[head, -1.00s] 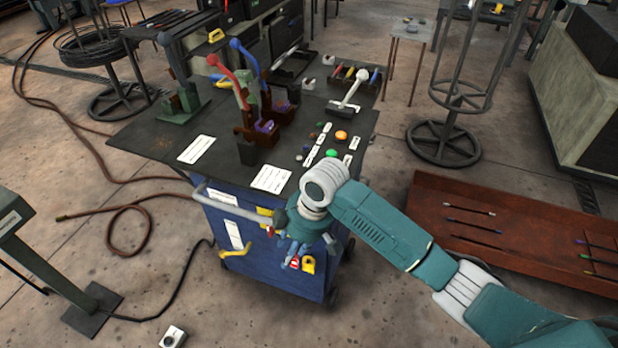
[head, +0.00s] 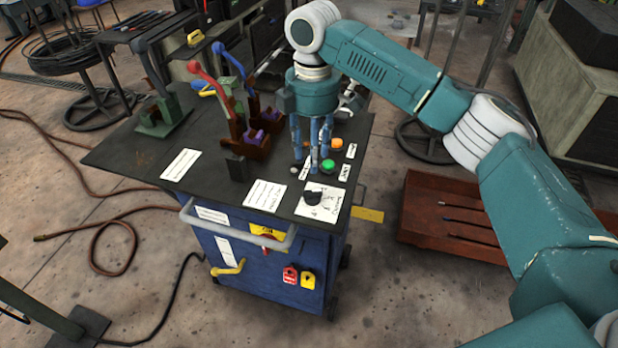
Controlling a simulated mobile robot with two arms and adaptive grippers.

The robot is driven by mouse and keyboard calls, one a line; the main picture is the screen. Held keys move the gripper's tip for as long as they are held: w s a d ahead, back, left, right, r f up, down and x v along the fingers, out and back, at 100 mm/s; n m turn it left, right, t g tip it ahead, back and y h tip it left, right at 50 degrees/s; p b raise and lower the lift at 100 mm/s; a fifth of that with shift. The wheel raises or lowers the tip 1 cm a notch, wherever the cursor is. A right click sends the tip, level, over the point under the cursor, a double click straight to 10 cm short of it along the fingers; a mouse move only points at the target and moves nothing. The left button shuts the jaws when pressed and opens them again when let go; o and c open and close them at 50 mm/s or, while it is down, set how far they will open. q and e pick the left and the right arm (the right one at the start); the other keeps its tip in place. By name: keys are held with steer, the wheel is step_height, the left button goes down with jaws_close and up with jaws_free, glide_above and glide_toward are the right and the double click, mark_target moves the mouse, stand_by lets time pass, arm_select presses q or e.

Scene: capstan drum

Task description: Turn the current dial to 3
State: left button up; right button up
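A black dial knob (head: 313,196) sits on a white plate with dark markings (head: 332,207) at the front right corner of the dark bench top. The markings are too small to read, so I cannot tell the dial's setting. My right gripper (head: 312,165) points down over the bench top, behind the knob and apart from it. Its blue fingers are spread with a gap between them, and I see nothing held. It hides part of the controls behind it. My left gripper is not in view.
A green button (head: 328,165) and an orange button (head: 337,143) are close by the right fingers. Red (head: 205,70) and blue (head: 228,58) levers stand to the left on the bench (head: 215,150). A grey handle rail (head: 235,235) runs along the front edge.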

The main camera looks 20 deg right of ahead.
glide_above(313, 190)
step_height(313, 190, down, 5)
steer(key=shift+f, duration=0.2)
step_height(313, 190, down, 4)
steer(key=shift+w+r+p, duration=0.1)
steer(key=shift+w+p, duration=0.05)
steer(key=shift+p, duration=0.15)
steer(key=shift+f, duration=0.6)
jaws_close()
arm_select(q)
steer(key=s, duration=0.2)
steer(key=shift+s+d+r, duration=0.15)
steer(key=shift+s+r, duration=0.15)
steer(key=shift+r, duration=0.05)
